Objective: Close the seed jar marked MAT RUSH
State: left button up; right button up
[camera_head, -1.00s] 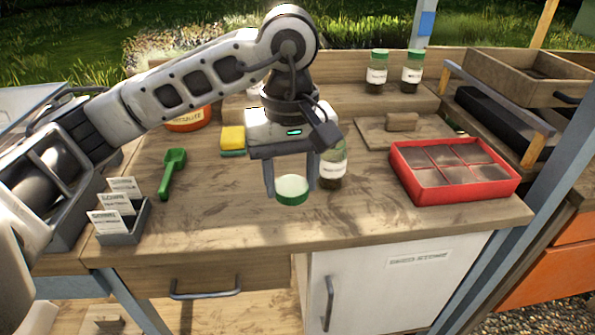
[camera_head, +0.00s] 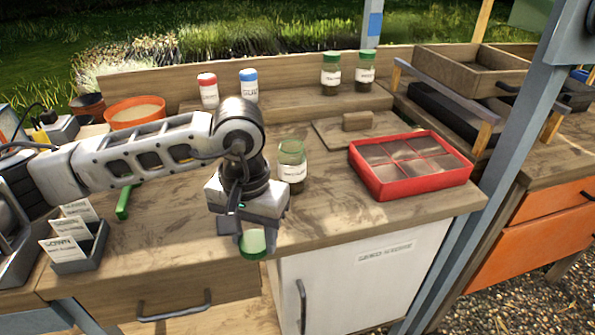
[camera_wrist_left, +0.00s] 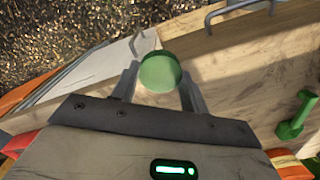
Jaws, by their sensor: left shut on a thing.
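A glass jar (camera_head: 292,172) with dark contents and a white label stands upright and open on the bench in the head view. Its lettering is too small to read with certainty. My left gripper (camera_head: 255,240) is shut on a round green lid (camera_head: 253,246), which has a pale face. It holds the lid by the bench's front edge, nearer the camera than the jar and to its left, apart from it. In the left wrist view the lid (camera_wrist_left: 160,72) sits between the two fingertips. My right gripper is not in view.
A red tray (camera_head: 410,186) lies right of the jar, with a wooden board (camera_head: 338,136) behind it. Several lidded jars (camera_head: 331,75) stand on the back shelf. The bench around the jar is clear.

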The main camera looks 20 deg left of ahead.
aim_at(291, 154)
jog(key=z, duration=1.4)
jog(key=k, duration=1.05)
jog(key=u, duration=1.3)
jog(key=i, duration=0.5)
jog(key=u, duration=0.05)
